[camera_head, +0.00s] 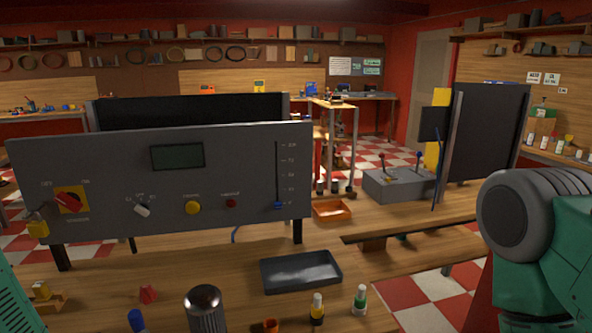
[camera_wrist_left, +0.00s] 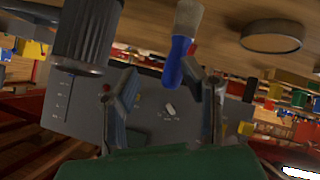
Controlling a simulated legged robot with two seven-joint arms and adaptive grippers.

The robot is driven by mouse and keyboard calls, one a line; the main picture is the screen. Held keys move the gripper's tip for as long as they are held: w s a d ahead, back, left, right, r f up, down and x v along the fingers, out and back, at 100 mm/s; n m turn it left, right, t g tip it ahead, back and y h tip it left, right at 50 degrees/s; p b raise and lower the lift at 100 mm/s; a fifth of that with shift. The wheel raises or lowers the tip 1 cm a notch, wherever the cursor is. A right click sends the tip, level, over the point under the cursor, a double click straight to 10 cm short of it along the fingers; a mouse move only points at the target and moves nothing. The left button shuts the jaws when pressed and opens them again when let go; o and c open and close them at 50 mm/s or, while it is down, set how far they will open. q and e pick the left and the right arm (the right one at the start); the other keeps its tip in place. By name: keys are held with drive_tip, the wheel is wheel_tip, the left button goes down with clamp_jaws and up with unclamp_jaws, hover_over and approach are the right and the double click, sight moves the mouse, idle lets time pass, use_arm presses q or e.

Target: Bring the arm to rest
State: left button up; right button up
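My left gripper (camera_wrist_left: 163,88) shows in the left wrist view, its two fingers apart with a gap between them.
A dark ribbed cylinder (camera_head: 205,312), small bottles (camera_head: 317,308) and a black tray (camera_head: 300,272) stand on the near bench. An orange tray (camera_head: 332,210) and a grey lever box (camera_head: 398,185) lie farther back. Bare wood shows around the black tray.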

use_arm(q)
drive_tip(key=s+d+f+m+g, duration=0.15)
drive_tip(key=s+f+g, duration=0.3)
drive_tip(key=s, duration=0.55)
drive_tip(key=s+d+f+m+g, duration=0.1)
drive_tip(key=s+f+m+g, duration=0.3)
drive_tip(key=s, duration=0.6)
drive_tip(key=s+d+f+m+g, duration=0.1)
drive_tip(key=s+f+g, duration=0.2)
drive_tip(key=s+f, duration=0.5)
wheel_tip(320, 180, down, 9)
drive_tip(key=b, duration=1.2)
drive_tip(key=shift+w+d+f+t, duration=0.2)
drive_tip(key=shift+w+d+t, duration=0.2)
drive_tip(key=shift+d+t, duration=0.05)
drive_tip(key=shift+m, duration=0.25)
